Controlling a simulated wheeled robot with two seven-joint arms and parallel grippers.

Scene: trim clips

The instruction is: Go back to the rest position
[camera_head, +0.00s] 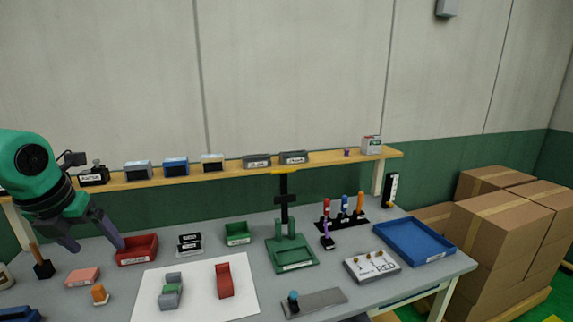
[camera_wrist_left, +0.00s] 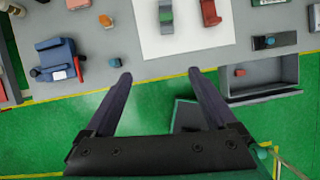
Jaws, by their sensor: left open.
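My left gripper (camera_head: 95,244) hangs at the left of the head view, its two dark fingers spread apart. In the left wrist view the gripper (camera_wrist_left: 160,75) is open, with nothing between the fingers. That view looks down past them at the table's front edge and the green floor. In the head view the fingers overlap the left side of a red bin (camera_head: 138,251); I cannot tell whether they touch it. My right gripper is not in view.
The table holds a white mat (camera_head: 243,298) with a grey-green part (camera_head: 171,290) and a red part (camera_head: 224,280). A green fixture (camera_head: 291,256), a blue tray (camera_head: 415,240) and a shelf (camera_head: 230,170) stand behind. Cardboard boxes (camera_head: 495,240) are stacked right. An open drawer (camera_wrist_left: 262,80) shows below the table edge.

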